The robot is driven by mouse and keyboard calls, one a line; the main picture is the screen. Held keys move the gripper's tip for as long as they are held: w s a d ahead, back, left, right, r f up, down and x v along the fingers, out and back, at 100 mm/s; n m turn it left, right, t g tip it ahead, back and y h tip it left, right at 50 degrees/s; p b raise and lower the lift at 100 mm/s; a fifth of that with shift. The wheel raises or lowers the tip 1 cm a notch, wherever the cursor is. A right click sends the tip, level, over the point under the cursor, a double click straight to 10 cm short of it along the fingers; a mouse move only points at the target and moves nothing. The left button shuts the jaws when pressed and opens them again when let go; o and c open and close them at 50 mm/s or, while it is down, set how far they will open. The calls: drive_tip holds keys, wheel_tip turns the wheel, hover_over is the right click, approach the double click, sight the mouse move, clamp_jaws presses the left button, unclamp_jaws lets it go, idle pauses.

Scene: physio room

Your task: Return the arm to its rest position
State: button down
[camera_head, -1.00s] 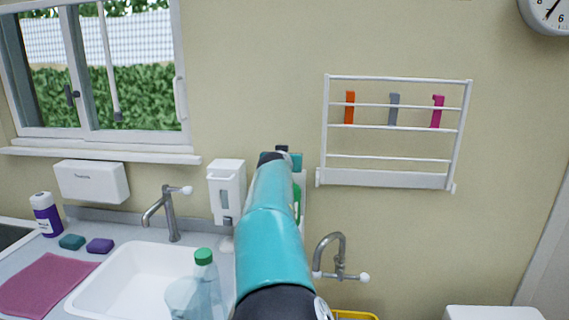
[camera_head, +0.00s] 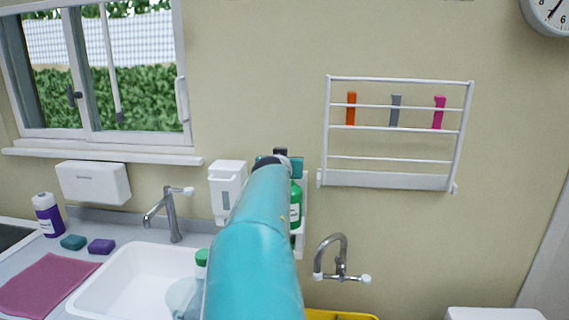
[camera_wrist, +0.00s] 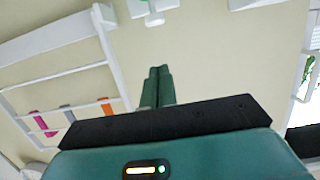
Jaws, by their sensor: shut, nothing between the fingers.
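My teal arm rises from the bottom of the head view, and its end with my gripper lies beyond the dark wrist joint, largely hidden by my own arm. In the wrist view my gripper (camera_wrist: 158,72) shows two green fingers close together, shut and empty. Beyond the fingers there is only plain beige wall, and nothing touches them.
A green bottle (camera_head: 295,205) stands right beside my arm on a small wall shelf. A white dispenser (camera_head: 227,190) is to the left. A white wall rack (camera_head: 388,180) holds coloured clips. Below are a sink (camera_head: 130,285), two taps and a clear bottle partly hidden.

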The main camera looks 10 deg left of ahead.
idle(0.3)
drive_tip(key=s+d+f+m+g, duration=0.25)
drive_tip(key=s+d+f, duration=0.2)
drive_tip(key=d, duration=0.65)
drive_tip(key=s+d+f+m+g, duration=0.1)
drive_tip(key=s+d+f+g, duration=0.3)
drive_tip(key=d, duration=0.7)
drive_tip(key=s+d+f+n+g, duration=0.1)
drive_tip(key=s+f, duration=0.1)
drive_tip(key=s, duration=0.9)
drive_tip(key=s+d+f+n+g, duration=0.1)
drive_tip(key=s+f, duration=0.2)
drive_tip(key=s, duration=0.9)
drive_tip(key=s+d+f+n+g, duration=0.1)
drive_tip(key=s+d+f, duration=0.1)
drive_tip(key=s, duration=1)
drive_tip(key=shift+f, duration=0.2)
